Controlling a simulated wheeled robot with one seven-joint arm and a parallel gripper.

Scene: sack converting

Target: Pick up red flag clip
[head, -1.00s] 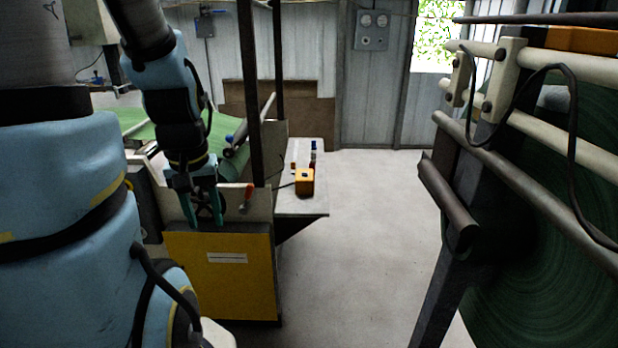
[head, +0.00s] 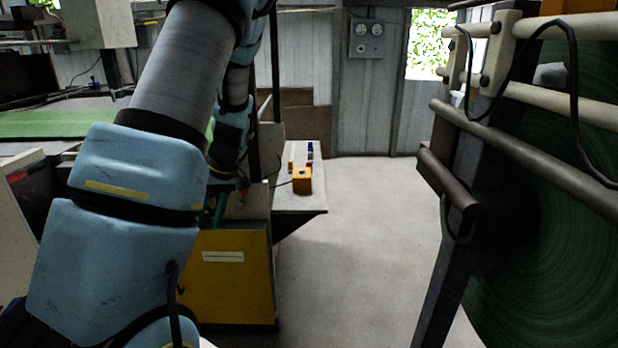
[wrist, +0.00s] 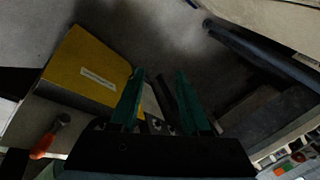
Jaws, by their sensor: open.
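My gripper (wrist: 160,76) is open and empty in the wrist view, its two green fingers spread apart. In the head view it is mostly hidden behind my arm; a bit of green finger (head: 210,213) shows above the yellow cabinet. I cannot surely pick out the red flag clip. Small items stand on the side shelf, including a reddish-orange one (head: 291,167) and a blue-topped one (head: 310,150), too small to tell apart. A red-orange handle (wrist: 42,146) with a metal end lies at the lower left of the wrist view, apart from the fingers.
An orange box (head: 302,180) with a cable sits on the pale shelf (head: 300,203). The yellow cabinet (head: 228,285) stands below my arm. A large green roll (head: 545,250) on a frame with bars fills the right side. Grey floor (head: 370,220) between is clear.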

